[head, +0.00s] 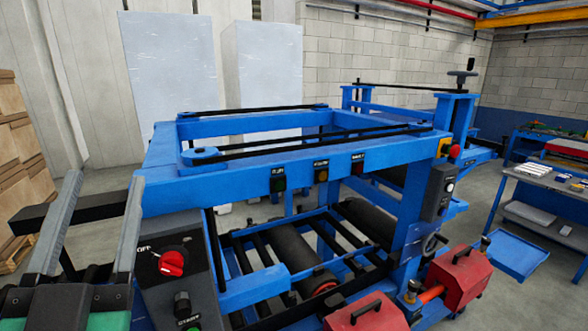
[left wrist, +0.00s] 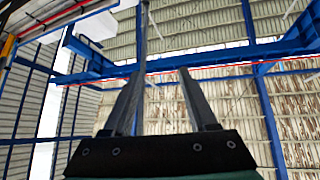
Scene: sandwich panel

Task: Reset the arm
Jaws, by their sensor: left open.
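My left gripper (head: 100,215) is at the lower left of the head view, its two grey fingers spread apart and pointing up. Nothing is between them. In the left wrist view the same gripper (left wrist: 158,90) points up toward the roof, open and empty. The blue machine frame (head: 300,140) stands just to the right of it in the head view. A control box with a red rotary knob (head: 171,262) is close beside the gripper. My right gripper is in neither view.
Black rollers (head: 295,255) lie inside the frame. Red boxes (head: 458,280) stand at the front right. A blue workbench (head: 550,185) is at the far right, and stacked cartons (head: 25,160) are at the left. Open floor lies between the machine and the workbench.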

